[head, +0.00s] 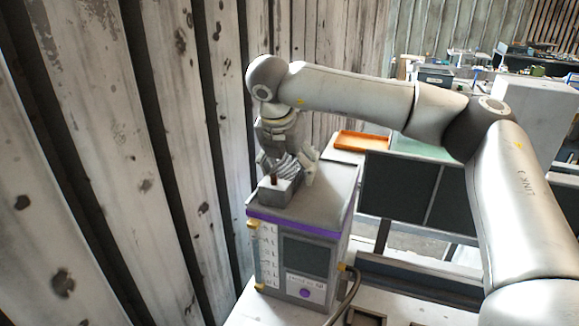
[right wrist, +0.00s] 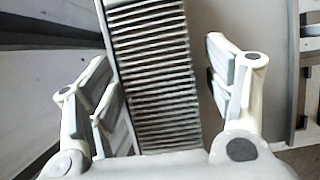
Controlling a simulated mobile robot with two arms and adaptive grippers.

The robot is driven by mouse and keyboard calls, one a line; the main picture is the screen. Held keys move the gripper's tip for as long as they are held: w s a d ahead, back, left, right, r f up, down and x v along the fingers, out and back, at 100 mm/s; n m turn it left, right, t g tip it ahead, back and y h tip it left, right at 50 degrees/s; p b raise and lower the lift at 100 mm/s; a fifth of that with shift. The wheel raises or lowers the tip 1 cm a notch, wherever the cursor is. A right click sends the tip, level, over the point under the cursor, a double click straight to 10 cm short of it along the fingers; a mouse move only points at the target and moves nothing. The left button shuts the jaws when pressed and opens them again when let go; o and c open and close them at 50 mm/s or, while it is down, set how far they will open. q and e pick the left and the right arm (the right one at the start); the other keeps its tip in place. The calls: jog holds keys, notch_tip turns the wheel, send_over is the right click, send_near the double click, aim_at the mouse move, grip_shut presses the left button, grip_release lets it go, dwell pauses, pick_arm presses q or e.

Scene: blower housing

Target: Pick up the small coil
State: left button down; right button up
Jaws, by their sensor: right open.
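A grey ribbed piece, which looks like the small coil (right wrist: 155,75), fills the middle of the right wrist view, long and upright in the picture. My right gripper (head: 288,167) points down over the top of a grey cabinet with a purple band (head: 335,200). The gripper is open, and in the right wrist view its fingers stand either side of the ribbed piece. The left fingers are close to its edge, while a gap shows on the right. I cannot tell whether they touch it. In the head view the piece is partly hidden by the gripper. My left gripper is in neither view.
A small grey block (head: 279,191) with a brown post stands on the cabinet's front edge. A plank wall (head: 160,130) rises close on the left. An orange tray (head: 362,141) lies behind on a bench. A cable (head: 350,290) runs down at the cabinet's right.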

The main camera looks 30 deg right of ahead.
jog(key=shift+c, duration=0.6)
jog(key=c, duration=1.3)
jog(key=shift+r, duration=0.15)
jog(key=shift+w+r+b, duration=0.15)
jog(key=shift+r+b, duration=0.45)
jog(key=shift+b, duration=0.15)
jog(key=s+r, duration=1.4)
jog(key=r, duration=0.1)
jog(key=shift+a+r, duration=0.3)
jog(key=shift+a, duration=0.15)
